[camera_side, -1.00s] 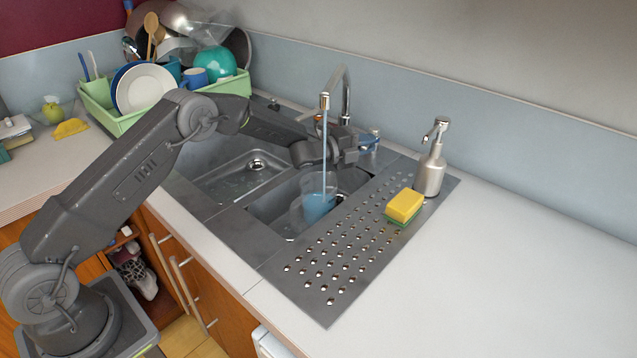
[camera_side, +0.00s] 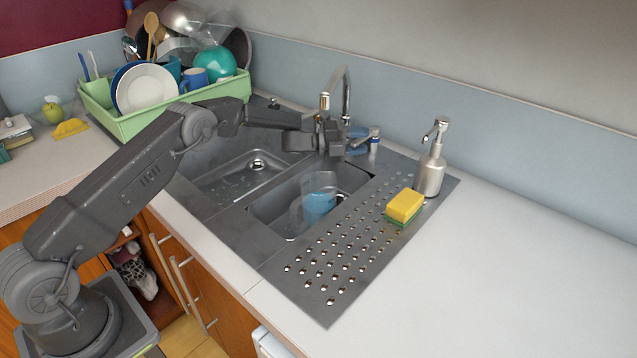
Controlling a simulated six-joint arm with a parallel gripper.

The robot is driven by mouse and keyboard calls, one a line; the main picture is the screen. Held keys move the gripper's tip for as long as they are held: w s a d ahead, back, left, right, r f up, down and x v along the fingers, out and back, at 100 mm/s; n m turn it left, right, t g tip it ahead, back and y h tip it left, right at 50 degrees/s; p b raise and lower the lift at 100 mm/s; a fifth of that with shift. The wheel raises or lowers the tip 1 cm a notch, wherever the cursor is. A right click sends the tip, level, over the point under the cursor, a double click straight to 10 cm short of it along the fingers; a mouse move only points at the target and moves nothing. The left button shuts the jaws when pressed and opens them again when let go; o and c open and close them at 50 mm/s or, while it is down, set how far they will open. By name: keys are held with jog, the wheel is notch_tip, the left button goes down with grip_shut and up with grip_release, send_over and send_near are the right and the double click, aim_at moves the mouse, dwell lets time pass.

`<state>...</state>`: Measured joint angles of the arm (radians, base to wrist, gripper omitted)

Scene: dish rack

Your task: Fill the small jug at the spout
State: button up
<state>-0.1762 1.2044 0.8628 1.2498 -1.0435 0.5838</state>
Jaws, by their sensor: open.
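The small clear jug (camera_side: 318,205) stands in the right sink basin (camera_side: 268,208), below the spout, with blue water in its lower part. The spout (camera_side: 325,101) of the tap curves over the basin, and no stream of water shows under it. My gripper (camera_side: 346,143) is open and empty, above the basin's back edge and close to the tap's base. A blue tap handle (camera_side: 360,140) is just right of my gripper. The arm partly covers the tap's lower part, and I cannot tell whether my fingers touch the handle.
A soap dispenser (camera_side: 430,170) and a yellow sponge (camera_side: 404,206) stand on the right of the drainboard (camera_side: 330,262). A green dish rack (camera_side: 150,118) full of dishes is at the back left. The white counter (camera_side: 500,280) on the right is clear.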

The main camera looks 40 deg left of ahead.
jog(key=shift+s+a, duration=0.1)
jog(key=shift+v, duration=0.85)
jog(key=shift+a, duration=0.1)
jog(key=shift+v, duration=2.95)
